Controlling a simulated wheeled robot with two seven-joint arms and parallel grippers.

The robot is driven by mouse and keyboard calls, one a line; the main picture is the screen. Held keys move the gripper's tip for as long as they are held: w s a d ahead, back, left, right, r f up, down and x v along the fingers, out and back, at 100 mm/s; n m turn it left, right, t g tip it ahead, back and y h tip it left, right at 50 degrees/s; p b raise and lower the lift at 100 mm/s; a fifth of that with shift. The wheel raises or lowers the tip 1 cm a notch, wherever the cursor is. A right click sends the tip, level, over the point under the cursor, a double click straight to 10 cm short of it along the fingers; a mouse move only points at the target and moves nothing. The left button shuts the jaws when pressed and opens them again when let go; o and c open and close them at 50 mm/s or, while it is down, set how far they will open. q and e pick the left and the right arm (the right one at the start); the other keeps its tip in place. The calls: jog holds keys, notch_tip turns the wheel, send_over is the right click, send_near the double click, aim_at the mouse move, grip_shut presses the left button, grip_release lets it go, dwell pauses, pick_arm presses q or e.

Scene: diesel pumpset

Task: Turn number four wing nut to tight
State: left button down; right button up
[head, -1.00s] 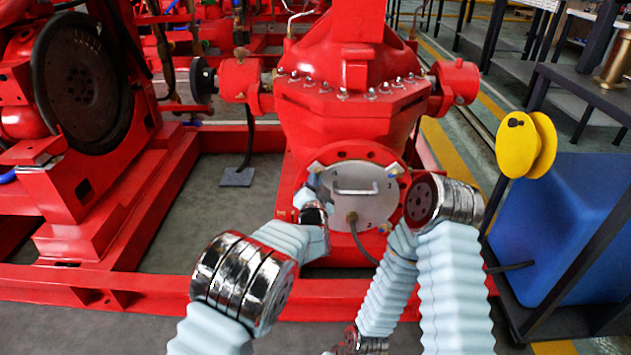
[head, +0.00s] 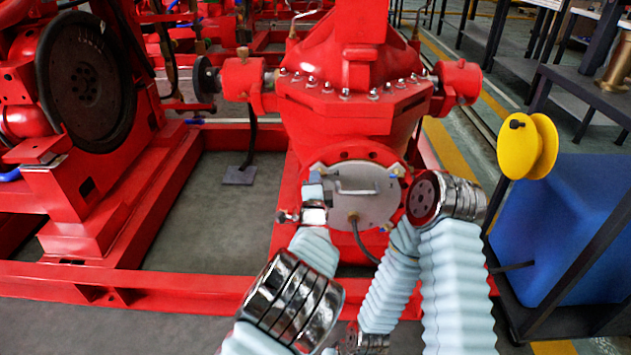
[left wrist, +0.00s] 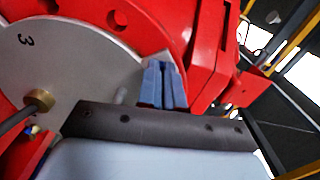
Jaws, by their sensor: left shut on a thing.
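The round grey cover plate (head: 372,208) with a handle sits on the front of the red pump. My left gripper (head: 313,191) is at the plate's left edge. In the left wrist view its blue fingers (left wrist: 162,84) are together at the plate's rim, beside the red flange. They are shut on the number four wing nut, which they hide. The plate (left wrist: 75,55) shows a printed 3 in that view, with a brass fitting (left wrist: 38,100) near it. My right arm is at the plate's right, but its gripper is out of view.
A hose (head: 362,243) hangs from the plate's lower part. The red base frame (head: 190,282) runs across in front. A blue tank (head: 560,225) and a yellow reel (head: 527,146) stand at right.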

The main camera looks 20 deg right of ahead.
pick_arm(q)
jog(key=shift+f+m, duration=0.15)
jog(key=shift+m, duration=0.15)
jog(key=c, duration=1.3)
grip_release()
jog(key=shift+s, duration=0.1)
jog(key=p+v, duration=0.1)
jog(key=v, duration=1.2)
jog(key=shift+s+a, duration=0.15)
jog(key=shift+s, duration=0.15)
